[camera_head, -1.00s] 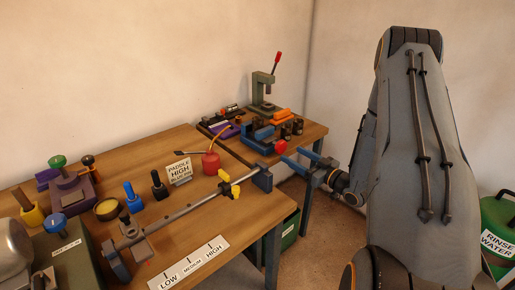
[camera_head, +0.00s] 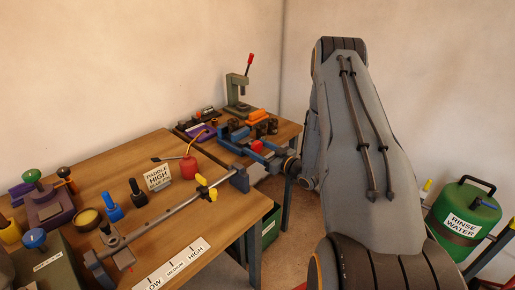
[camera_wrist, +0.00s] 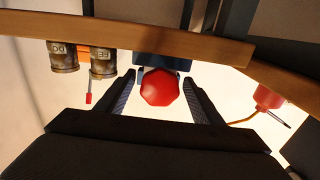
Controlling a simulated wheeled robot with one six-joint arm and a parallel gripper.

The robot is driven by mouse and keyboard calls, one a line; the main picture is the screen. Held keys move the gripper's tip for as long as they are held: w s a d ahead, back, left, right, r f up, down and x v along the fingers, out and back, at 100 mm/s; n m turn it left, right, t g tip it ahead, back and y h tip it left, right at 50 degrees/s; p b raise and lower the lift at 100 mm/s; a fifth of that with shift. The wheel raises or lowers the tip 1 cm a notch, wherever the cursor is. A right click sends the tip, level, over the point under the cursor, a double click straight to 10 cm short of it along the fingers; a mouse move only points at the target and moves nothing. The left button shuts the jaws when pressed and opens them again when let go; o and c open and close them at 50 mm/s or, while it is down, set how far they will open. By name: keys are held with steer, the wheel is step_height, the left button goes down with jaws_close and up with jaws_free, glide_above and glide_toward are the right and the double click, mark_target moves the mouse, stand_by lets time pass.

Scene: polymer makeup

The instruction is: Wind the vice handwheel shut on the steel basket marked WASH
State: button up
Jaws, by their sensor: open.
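A blue vice (camera_head: 237,132) stands on the far bench. Its red handwheel (camera_head: 257,146) faces the front edge. In the wrist view the handwheel (camera_wrist: 160,87) is a red many-sided knob with part of the blue vice (camera_wrist: 160,63) behind it. My gripper (camera_head: 263,153) is open at the handwheel. In the wrist view its fingers (camera_wrist: 160,80) lie on either side of the knob, with a gap at each side; contact is not visible. Two dark metal cans with labels (camera_wrist: 62,56) (camera_wrist: 103,63) show there, but I cannot read WASH. No marked basket is clear in the vice.
An arbor press (camera_head: 239,92) and an orange block (camera_head: 257,115) stand behind the vice. A green rinse water drum (camera_head: 465,218) stands at right.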

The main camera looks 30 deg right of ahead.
steer(key=shift+c, duration=0.4)
steer(key=c, duration=0.9)
steer(key=shift+c, duration=0.2)
steer(key=shift+m, duration=0.3)
steer(key=o, duration=1)
steer(key=b+v, duration=0.2)
steer(key=v, duration=0.6)
steer(key=shift+b, duration=0.3)
